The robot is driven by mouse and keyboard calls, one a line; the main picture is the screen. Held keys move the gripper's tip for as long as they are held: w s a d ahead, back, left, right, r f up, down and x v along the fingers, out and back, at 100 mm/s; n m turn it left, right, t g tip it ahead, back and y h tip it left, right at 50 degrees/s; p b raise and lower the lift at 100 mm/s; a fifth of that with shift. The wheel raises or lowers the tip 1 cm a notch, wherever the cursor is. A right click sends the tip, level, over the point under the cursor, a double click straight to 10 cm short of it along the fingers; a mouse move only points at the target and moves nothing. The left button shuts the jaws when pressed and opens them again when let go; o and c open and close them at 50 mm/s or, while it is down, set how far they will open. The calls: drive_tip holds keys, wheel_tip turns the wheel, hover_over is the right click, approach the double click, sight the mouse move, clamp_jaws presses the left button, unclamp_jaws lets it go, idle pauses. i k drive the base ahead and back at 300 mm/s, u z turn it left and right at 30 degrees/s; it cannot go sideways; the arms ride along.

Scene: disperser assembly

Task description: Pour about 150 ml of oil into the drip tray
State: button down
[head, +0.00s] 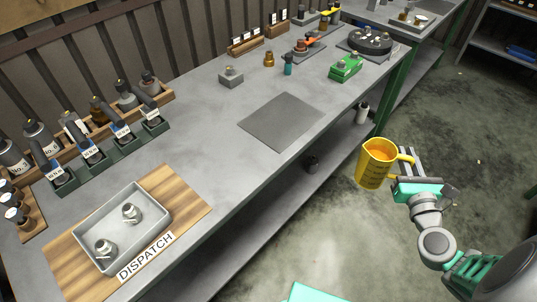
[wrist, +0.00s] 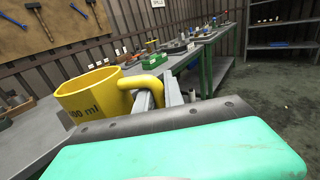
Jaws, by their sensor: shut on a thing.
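A yellow measuring jug (head: 373,170) with dark scale marks hangs upright over the floor, right of the bench. Orange-amber liquid shows inside its rim in the head view. My gripper (head: 408,160) is shut on the jug's handle. In the wrist view the jug (wrist: 85,104) reads "00 ml" in part, and my gripper (wrist: 160,94) has its fingers at the handle. I cannot tell for certain which thing is the drip tray. A shallow grey tray (head: 163,237) holding two metal fittings sits on a wooden board marked DISPATCH.
The bench (head: 200,130) has a flat grey mat (head: 284,121) with clear room around it. Dark-handled tools stand in green holders (head: 123,140) at left. A green block (head: 346,67) and a black round device (head: 370,42) stand at the far end.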

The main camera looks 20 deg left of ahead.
sight(106, 223)
drive_tip(key=i, duration=1.3)
drive_tip(key=u, duration=4.6)
